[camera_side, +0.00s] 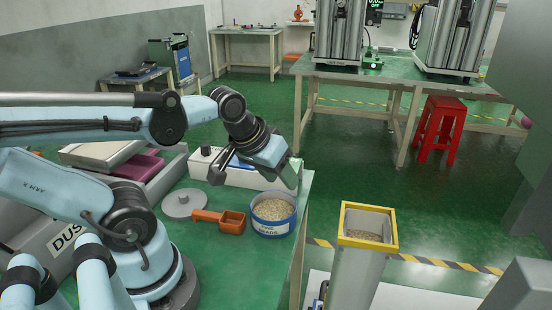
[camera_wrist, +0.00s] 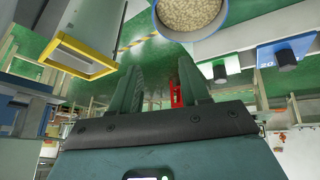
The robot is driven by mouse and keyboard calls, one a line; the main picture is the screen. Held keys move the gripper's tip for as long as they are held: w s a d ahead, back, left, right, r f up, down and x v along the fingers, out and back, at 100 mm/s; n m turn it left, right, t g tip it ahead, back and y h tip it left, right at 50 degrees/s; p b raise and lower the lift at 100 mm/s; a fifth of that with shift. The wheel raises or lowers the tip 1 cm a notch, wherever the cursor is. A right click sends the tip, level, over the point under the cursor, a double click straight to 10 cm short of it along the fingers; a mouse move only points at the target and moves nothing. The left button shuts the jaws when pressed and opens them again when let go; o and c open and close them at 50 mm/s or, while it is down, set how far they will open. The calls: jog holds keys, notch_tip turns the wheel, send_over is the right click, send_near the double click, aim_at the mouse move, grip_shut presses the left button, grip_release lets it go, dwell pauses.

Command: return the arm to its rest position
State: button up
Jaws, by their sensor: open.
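My pale blue arm reaches across the green bench in the side view. My gripper (camera_side: 289,174) is above the bench's back edge, behind and above the blue-rimmed tub of beads (camera_side: 273,214). In the wrist view my gripper (camera_wrist: 160,80) has its two dark fingers spread apart, with nothing between them. The tub also shows at the top of the wrist view (camera_wrist: 190,16), beyond the fingertips and apart from them.
An orange scoop (camera_side: 220,219) and a grey disc (camera_side: 184,204) lie on the bench. A white instrument (camera_side: 240,173) stands behind them. A yellow-rimmed column (camera_side: 366,243) holding grains stands right of the bench.

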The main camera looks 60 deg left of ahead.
jog(key=d+m, duration=0.1)
jog(key=m, duration=0.1)
jog(key=w+d+m+t, duration=0.1)
jog(key=d+m, duration=0.1)
jog(key=shift+w+h, duration=0.1)
jog(key=shift+h, duration=0.2)
